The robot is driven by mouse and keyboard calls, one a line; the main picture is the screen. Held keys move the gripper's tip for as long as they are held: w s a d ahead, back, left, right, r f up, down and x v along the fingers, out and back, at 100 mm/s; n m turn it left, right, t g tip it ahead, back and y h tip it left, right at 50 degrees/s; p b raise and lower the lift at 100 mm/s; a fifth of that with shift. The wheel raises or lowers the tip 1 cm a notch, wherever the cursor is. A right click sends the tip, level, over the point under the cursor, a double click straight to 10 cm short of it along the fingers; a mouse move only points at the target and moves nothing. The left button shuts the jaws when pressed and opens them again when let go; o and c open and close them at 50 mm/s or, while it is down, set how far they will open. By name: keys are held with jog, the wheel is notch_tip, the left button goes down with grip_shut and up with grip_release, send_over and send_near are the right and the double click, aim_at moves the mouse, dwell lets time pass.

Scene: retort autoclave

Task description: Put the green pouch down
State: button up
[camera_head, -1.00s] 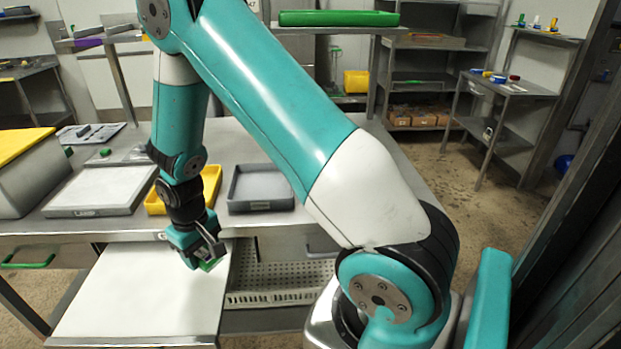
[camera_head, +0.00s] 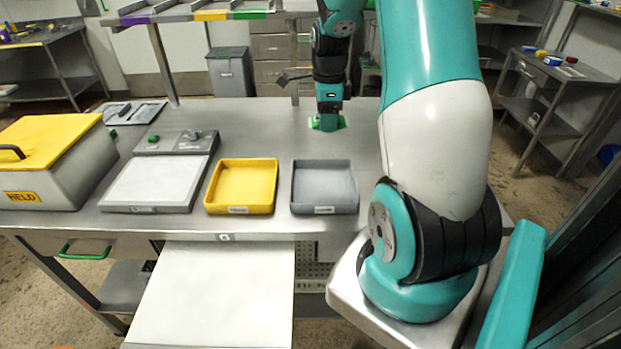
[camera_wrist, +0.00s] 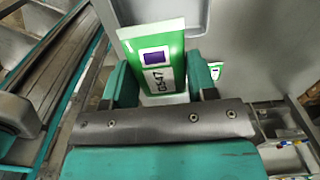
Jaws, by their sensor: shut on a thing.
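The green pouch (camera_wrist: 156,55) is in my gripper (camera_wrist: 158,85) in the wrist view, with a dark square and a white label marked "G547" on its face. The fingers are on either side of it. In the head view my gripper (camera_head: 327,122) is over the back right part of the steel table, and green edges of the pouch (camera_head: 342,122) show beside the fingers. Whether the pouch touches the table top (camera_head: 290,118) cannot be told.
A yellow tray (camera_head: 243,207) and a grey tray (camera_head: 325,208) stand at the table's front, beside a white-topped scale (camera_head: 155,183). A yellow-lidded box (camera_head: 50,170) marked "HELD" is at the left. A pale board (camera_head: 213,295) juts out below the front edge.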

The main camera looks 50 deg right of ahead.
jog(key=shift+s+d+f+m, duration=0.1)
jog(key=shift+d+f+m, duration=0.05)
jog(key=shift+f+m, duration=0.15)
jog(key=p, duration=0.3)
send_over(323, 188)
notch_tip(323, 188, down, 15)
jog(key=shift+f, duration=2)
jog(key=shift+f, duration=0.1)
jog(key=o, duration=0.9)
jog(key=shift+o, duration=0.4)
